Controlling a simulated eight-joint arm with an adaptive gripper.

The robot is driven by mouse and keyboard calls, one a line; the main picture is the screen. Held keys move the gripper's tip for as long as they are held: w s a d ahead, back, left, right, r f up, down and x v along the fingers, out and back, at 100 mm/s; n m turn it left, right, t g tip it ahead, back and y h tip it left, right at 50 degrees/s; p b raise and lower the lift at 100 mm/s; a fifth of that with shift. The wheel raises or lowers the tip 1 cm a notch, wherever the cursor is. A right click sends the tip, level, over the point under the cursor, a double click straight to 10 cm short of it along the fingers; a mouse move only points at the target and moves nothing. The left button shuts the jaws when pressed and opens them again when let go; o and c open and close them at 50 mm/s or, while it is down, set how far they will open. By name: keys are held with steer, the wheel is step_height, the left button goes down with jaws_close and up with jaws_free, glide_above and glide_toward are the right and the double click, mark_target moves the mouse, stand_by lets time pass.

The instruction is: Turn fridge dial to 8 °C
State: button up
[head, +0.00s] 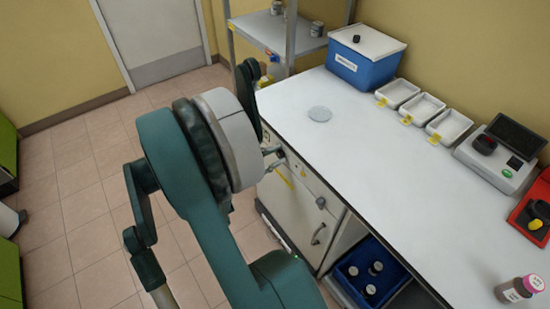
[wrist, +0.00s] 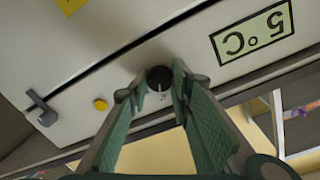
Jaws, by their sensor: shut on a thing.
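The fridge (head: 296,200) is a white cabinet under the counter. Its front fills much of the wrist view, upside down. The small dark round dial (wrist: 159,74) has a light mark and sits on the upper panel. The display (wrist: 252,33) beside it reads 5 °C. My gripper (wrist: 156,86) has its green fingers on both sides of the dial, shut on it.
A blue crate (head: 345,275) with jars stands below right.

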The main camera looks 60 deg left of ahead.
steer(key=m, duration=0.7)
steer(key=shift+d+m+y, duration=0.1)
steer(key=shift+m+y, duration=0.2)
steer(key=shift+m, duration=0.1)
stand_by(0.3)
steer(key=o, duration=0.9)
steer(key=shift+s, duration=0.15)
steer(key=s, duration=1.1)
steer(key=shift+s+r, duration=0.3)
steer(key=shift+s, duration=0.05)
